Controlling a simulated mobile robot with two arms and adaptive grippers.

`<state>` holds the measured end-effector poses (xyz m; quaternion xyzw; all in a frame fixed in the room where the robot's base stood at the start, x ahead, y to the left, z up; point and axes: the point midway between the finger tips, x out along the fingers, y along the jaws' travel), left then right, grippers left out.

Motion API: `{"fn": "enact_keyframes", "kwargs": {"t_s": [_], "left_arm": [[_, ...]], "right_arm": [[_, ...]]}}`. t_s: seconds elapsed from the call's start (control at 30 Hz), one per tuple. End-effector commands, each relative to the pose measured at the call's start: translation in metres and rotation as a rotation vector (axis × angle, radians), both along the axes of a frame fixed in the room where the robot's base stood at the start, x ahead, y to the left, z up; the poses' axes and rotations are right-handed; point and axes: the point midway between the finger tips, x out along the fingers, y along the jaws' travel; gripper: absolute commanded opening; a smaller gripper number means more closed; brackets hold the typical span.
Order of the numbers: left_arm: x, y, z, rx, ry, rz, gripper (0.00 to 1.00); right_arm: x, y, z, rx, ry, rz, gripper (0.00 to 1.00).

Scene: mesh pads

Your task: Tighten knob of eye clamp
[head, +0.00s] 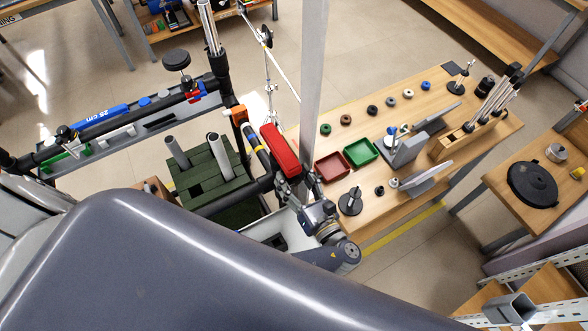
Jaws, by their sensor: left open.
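My left gripper (300,187) is just below a red padded block (279,149) on a black bar, close to it in the picture. It is open; I cannot tell whether it touches the block. An orange clamp part (238,115) sits on the black frame up and left of the gripper. A round black knob (176,60) stands on a clamp on the long black rail (150,105). I cannot tell for sure which of these is the eye clamp, and its knob is not clearly identifiable. My right gripper is not in view.
A wooden table (385,125) on the right holds a red tray (331,165), a green tray (361,151), small rings and grey stands. A pale upright post (314,70) rises right behind the gripper. A green slatted block (205,165) stands left. My grey body fills the bottom.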

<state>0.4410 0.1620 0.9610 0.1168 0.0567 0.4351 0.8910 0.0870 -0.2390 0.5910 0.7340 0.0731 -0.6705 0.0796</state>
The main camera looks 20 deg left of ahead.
Motion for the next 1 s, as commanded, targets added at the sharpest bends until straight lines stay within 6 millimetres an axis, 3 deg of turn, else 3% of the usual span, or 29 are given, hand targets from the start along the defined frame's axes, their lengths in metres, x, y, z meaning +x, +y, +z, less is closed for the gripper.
{"fn": "enact_keyframes", "kwargs": {"t_s": [0.7,1.0], "left_arm": [[0.001,0.002,0.086,0.000,-0.001,0.001,0.54],[0.001,0.002,0.096,0.002,0.001,0.002,0.54]], "right_arm": [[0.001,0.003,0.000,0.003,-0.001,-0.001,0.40],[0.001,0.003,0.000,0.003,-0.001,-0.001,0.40]]}}
